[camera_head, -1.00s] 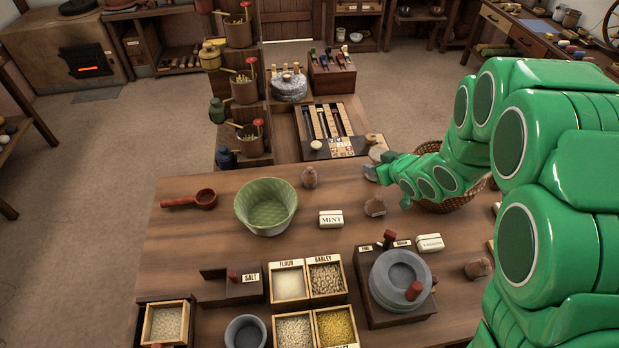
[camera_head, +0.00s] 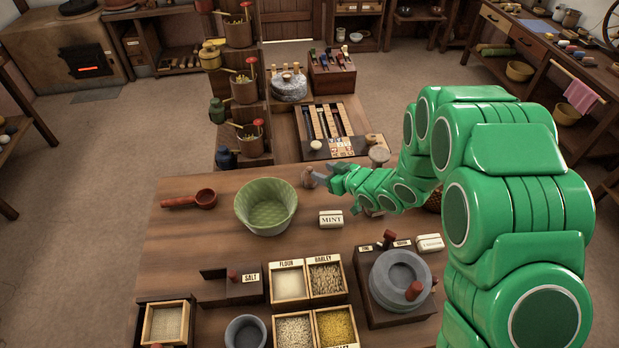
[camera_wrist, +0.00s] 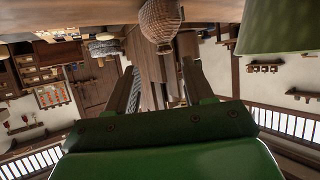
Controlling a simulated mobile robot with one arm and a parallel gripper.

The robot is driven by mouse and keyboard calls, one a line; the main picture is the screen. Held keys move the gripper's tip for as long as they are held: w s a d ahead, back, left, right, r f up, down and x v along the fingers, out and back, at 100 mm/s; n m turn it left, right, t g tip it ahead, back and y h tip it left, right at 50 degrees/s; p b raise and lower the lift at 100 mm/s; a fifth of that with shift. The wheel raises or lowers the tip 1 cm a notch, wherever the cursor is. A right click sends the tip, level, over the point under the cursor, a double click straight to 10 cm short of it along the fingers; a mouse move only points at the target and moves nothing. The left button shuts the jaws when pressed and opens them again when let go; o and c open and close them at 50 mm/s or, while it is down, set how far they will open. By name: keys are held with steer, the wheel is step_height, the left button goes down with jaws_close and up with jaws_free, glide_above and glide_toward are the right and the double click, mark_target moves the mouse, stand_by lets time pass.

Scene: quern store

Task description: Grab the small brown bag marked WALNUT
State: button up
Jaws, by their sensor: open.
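A small brown bag (camera_head: 308,178) stands on the wooden table just right of the green basket (camera_head: 266,205). No marking on it can be read. In the wrist view, a brown woven-looking bag (camera_wrist: 160,22) hangs at the top, as the picture is upside down, beyond and above the gap between the fingers. My gripper (camera_head: 322,174) is open and close to the right side of the bag in the head view; its two fingers (camera_wrist: 160,78) are apart with nothing between them. Another brown bag (camera_head: 374,209) is mostly hidden under my arm.
The green basket also fills the upper right of the wrist view (camera_wrist: 285,25). A MINT block (camera_head: 331,219) lies in front of my gripper. A stone grinder (camera_head: 400,278) and grain boxes (camera_head: 290,284) stand nearer. A red ladle (camera_head: 198,199) lies left.

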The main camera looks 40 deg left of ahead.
mark_target(311, 170)
steer(key=shift+a+f, duration=0.35)
steer(key=shift+a, duration=0.2)
steer(key=shift+x, duration=1.85)
steer(key=shift+s, duration=0.15)
jaws_close()
